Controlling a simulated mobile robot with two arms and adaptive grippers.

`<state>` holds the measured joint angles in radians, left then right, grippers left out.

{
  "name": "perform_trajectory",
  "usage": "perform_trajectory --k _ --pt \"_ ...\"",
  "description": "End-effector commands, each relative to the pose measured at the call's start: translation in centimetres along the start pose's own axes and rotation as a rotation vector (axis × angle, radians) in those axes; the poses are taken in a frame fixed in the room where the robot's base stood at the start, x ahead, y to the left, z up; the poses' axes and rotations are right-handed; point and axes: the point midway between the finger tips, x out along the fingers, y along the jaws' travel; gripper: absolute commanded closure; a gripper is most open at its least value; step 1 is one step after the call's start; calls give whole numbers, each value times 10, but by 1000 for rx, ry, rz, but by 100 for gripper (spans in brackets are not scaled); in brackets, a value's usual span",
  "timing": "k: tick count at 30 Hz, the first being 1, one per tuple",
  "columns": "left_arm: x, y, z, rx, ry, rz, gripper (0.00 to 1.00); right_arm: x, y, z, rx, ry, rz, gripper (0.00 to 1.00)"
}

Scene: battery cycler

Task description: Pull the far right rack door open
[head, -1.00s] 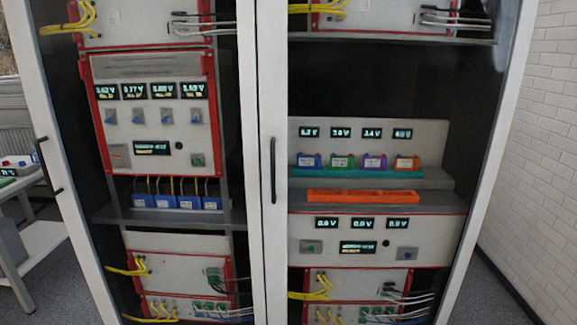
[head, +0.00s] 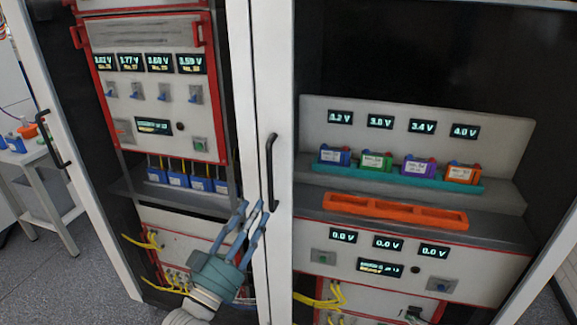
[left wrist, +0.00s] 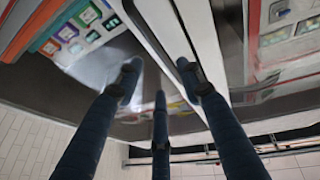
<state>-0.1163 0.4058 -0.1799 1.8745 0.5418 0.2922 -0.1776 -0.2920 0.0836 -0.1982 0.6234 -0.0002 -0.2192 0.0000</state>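The far right rack door (head: 283,75) has a white frame and looks closed. Its black vertical handle (head: 271,172) is on the left side of that frame. My left gripper (head: 250,208) has come up from below, with its blue-grey fingers spread and nothing between them. Its tips are just left of the handle's lower end; I cannot tell whether they touch it. In the left wrist view the open fingers (left wrist: 157,82) point at the white door frames, with a dark bar that may be the handle between two tips. My right gripper is not in view.
The left rack door has its own black handle (head: 54,138). Behind the right door are an orange tray (head: 396,226) and several coloured battery cells on a teal holder (head: 330,169). A white table (head: 38,185) stands at the far left. Grey floor is free at lower left.

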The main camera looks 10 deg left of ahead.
Motion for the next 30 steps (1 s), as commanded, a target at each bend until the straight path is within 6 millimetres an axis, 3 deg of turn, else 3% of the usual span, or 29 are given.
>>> perform_trajectory --k 5,11,18,24,30 --pt "17 0 -8 -2 13 1 62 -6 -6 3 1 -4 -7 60" --pt "56 0 -9 0 12 1 62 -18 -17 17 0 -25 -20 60" --pt "94 1 -7 -1 9 2 62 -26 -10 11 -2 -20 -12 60" --pt "108 1 -5 0 8 1 62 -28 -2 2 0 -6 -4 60" --pt "108 1 -4 -1 7 1 62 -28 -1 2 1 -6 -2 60"
